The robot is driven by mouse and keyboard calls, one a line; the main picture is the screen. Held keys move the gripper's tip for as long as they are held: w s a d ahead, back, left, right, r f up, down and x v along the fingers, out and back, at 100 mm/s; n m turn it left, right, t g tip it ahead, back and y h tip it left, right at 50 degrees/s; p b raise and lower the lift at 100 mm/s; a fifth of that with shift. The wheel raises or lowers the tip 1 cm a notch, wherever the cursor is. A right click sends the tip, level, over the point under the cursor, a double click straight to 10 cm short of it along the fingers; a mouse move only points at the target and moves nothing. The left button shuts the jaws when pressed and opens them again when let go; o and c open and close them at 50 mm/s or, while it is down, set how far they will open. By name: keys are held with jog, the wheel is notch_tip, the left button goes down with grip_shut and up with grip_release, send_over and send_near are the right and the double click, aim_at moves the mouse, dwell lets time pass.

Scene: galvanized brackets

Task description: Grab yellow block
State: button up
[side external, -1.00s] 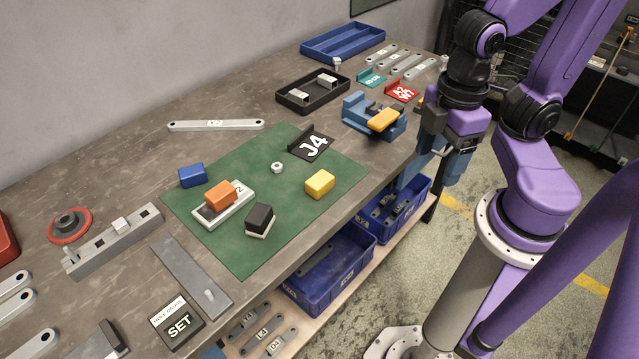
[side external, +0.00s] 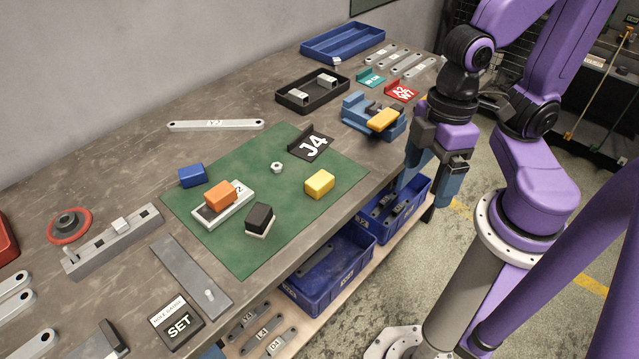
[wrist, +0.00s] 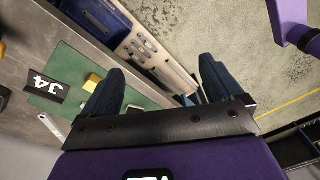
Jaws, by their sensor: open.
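The yellow block (side external: 320,184) lies on the right part of the green mat (side external: 250,255), close to the bench's front edge. It also shows in the wrist view (wrist: 92,82), just left of a finger. My gripper (side external: 430,190) hangs beyond the front edge of the bench, to the right of the yellow block and well apart from it.
Also on the mat are a blue block (side external: 192,175), an orange block (side external: 220,195) on a grey bracket, a black block (side external: 259,217), a nut (side external: 277,167) and a J4 sign (side external: 312,145). A blue vise (side external: 360,112) holds an orange-yellow piece near my gripper. Blue bins (side external: 330,268) sit below the bench.

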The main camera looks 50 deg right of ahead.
jog(key=w+a+f+m+t+y, duration=0.35)
jog(key=a+f+m, duration=0.35)
jog(key=a+f, duration=0.35)
jog(key=w+d+f+m+t+h, duration=0.1)
jog(key=w+f, duration=0.1)
jog(key=w+d+f+m+t, duration=0.1)
jog(key=w+t, duration=0.1)
jog(key=w+d+f+m+t+h, duration=0.1)
jog(key=w+d+f+m, duration=0.1)
jog(key=w, duration=0.1)
jog(key=shift+f+h, duration=0.35)
jog(key=t+h, duration=0.2)
jog(key=t, duration=0.4)
send_near(324, 182)
jog(key=w+f, duration=0.2)
jog(key=shift+w+a+m, duration=0.15)
jog(key=shift+w+m, duration=0.25)
jog(key=shift+w+d+r, duration=0.15)
jog(key=shift+w+d, duration=0.05)
jog(key=shift+w, duration=0.15)
jog(key=shift+x, duration=3.5)
